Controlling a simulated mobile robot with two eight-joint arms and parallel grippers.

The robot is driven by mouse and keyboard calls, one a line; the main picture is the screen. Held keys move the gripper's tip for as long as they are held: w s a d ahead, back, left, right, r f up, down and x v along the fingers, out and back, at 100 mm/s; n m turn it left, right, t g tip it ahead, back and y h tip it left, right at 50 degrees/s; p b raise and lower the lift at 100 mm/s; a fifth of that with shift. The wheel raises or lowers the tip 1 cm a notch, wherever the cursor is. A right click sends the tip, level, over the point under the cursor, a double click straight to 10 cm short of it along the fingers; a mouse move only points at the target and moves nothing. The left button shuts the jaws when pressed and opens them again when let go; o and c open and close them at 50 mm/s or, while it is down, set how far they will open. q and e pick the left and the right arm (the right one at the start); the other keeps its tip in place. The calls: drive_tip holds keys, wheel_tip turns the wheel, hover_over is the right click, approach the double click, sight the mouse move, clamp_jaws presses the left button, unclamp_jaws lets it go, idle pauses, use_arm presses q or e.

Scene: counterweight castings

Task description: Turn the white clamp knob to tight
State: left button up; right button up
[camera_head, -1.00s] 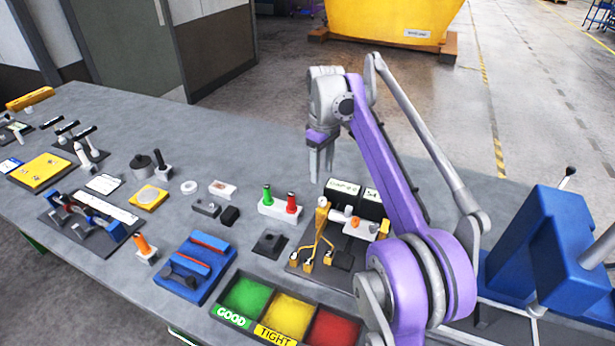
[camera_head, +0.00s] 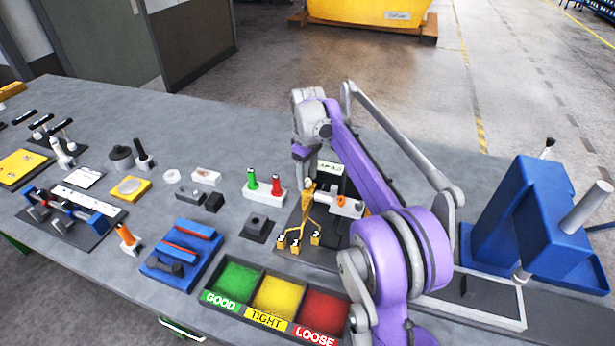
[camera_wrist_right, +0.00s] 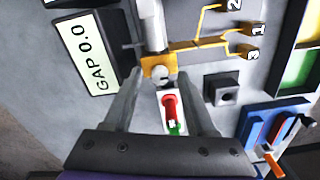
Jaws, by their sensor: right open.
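The gauge fixture (camera_head: 290,255) is a dark plate with a yellow branched bracket (camera_head: 309,200) and a horizontal white cylinder. In the right wrist view a small white rounded piece (camera_wrist_right: 160,78), which looks like the clamp knob, shows at the yellow block (camera_wrist_right: 158,65), with the white cylinder (camera_wrist_right: 152,25) beyond. My right gripper (camera_head: 305,176) points down at the bracket's top, partly hiding it. In the wrist view its open fingers (camera_wrist_right: 163,98) lie either side of the white piece, with visible gaps. I cannot tell whether they are level with it. My left gripper is not in view.
A display (camera_wrist_right: 90,57) reads "GAP 0.0". A holder with green and red pegs (camera_head: 264,192) stands left of the fixture, near a dark block (camera_head: 257,228). GOOD, TIGHT and LOOSE bins (camera_head: 265,312) lie in front. A blue machine (camera_head: 530,225) stands at right. The back of the table is clear.

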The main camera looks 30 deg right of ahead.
clamp_jaws()
idle(0.6)
drive_tip(key=m, duration=0.4)
drive_tip(key=shift+m+p, duration=0.35)
drive_tip(key=shift+m, duration=0.05)
drive_tip(key=m, duration=0.9)
drive_tip(key=shift+p, duration=0.35)
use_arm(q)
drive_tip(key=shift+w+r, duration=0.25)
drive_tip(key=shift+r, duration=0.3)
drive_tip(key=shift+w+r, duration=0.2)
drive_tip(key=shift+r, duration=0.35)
use_arm(e)
drive_tip(key=shift+m, duration=1.9)
